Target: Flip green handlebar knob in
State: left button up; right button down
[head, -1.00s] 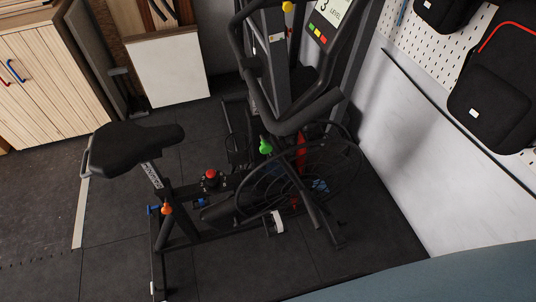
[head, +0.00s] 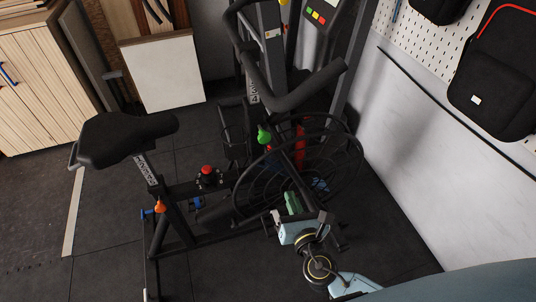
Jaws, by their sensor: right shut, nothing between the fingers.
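The green handlebar knob (head: 264,134) sits on the bike's dark upright, just below the black handlebar (head: 290,100). My right gripper (head: 291,201) comes in from the lower right on its pale blue arm. It is shut and empty, below and slightly right of the green knob and clearly apart from it in the picture. It overlaps the lower front of the bike frame; I cannot tell whether it touches it. My left gripper is not in view.
The exercise bike's round wire cage (head: 335,150) stands right of the green knob. A red knob (head: 207,170), an orange knob (head: 160,207) and the saddle (head: 125,138) are to the left. A pale wall panel (head: 420,150) bounds the right side. Dark floor lies in front.

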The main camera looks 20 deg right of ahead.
aim_at(265, 140)
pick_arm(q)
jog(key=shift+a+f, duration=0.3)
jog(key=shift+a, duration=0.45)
pick_arm(e)
jog(key=r+n, duration=0.1)
jog(key=a+r+t, duration=0.1)
jog(key=r, duration=0.1)
jog(key=r+n+y, duration=0.1)
jog(key=r, duration=0.1)
jog(key=shift+a+r+n+t, duration=0.1)
jog(key=shift+a+n+t, duration=0.2)
jog(key=shift+a+t, duration=0.1)
jog(key=w, duration=1.3)
jog(key=shift+a+r+b, duration=0.1)
jog(key=shift+r+b, duration=0.1)
jog(key=shift+b, duration=0.15)
jog(key=shift+w, duration=0.5)
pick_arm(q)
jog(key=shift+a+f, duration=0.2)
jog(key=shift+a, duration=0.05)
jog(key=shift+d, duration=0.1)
